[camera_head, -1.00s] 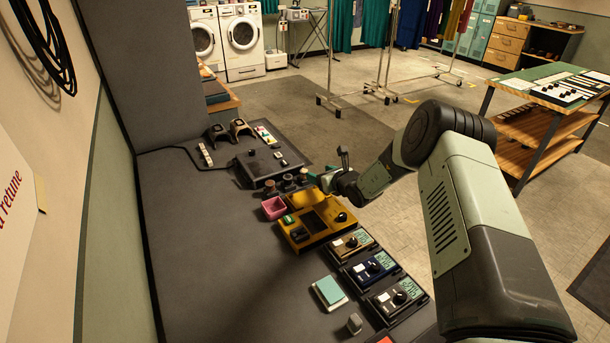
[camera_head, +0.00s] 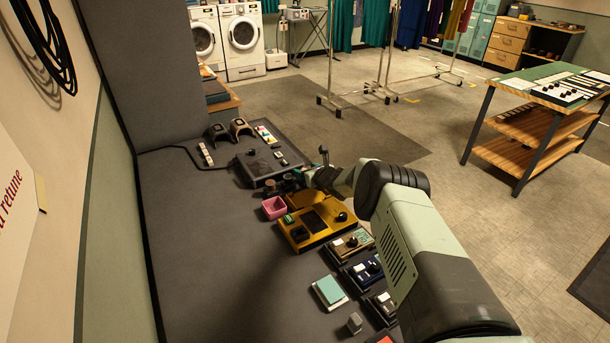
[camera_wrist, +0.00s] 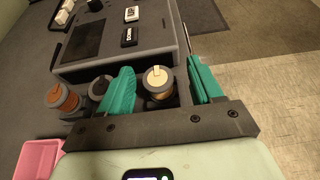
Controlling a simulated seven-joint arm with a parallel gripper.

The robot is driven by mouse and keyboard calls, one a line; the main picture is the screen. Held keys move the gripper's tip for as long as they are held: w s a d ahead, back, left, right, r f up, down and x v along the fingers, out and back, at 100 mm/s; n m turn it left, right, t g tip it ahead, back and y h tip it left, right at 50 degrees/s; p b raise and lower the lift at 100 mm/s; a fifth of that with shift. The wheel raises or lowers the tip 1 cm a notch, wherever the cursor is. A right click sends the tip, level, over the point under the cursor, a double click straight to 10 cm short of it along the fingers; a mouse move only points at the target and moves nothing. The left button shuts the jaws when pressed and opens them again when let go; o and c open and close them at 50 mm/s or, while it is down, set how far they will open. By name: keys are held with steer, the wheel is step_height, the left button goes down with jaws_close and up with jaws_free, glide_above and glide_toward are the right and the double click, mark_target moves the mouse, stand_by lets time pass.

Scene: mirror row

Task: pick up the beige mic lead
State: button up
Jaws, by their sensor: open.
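The beige mic lead (camera_wrist: 158,82) shows in the wrist view as a round, pale-topped coil standing between the two teal fingers of my gripper (camera_wrist: 160,68). My gripper is open, with one finger on each side of the lead; I cannot tell whether either touches it. An orange-brown lead (camera_wrist: 62,97) and a grey lead (camera_wrist: 100,88) stand to its left, the grey one partly hidden by the left finger. In the head view my gripper (camera_head: 298,181) is over the row of leads and hides the beige one.
A dark grey console (camera_wrist: 130,38) stands just behind the leads. A pink bin (camera_head: 273,207) and a yellow device (camera_head: 314,224) are on the near side. Several small dial units continue along the table's right edge. The table's left part (camera_head: 210,250) is mostly clear.

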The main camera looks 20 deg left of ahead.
steer(key=shift+w+a+f, duration=0.2)
steer(key=shift+w+a, duration=0.15)
steer(key=shift+a, duration=0.15)
steer(key=c, duration=1)
steer(key=shift+r, duration=0.1)
steer(key=shift+c, duration=0.2)
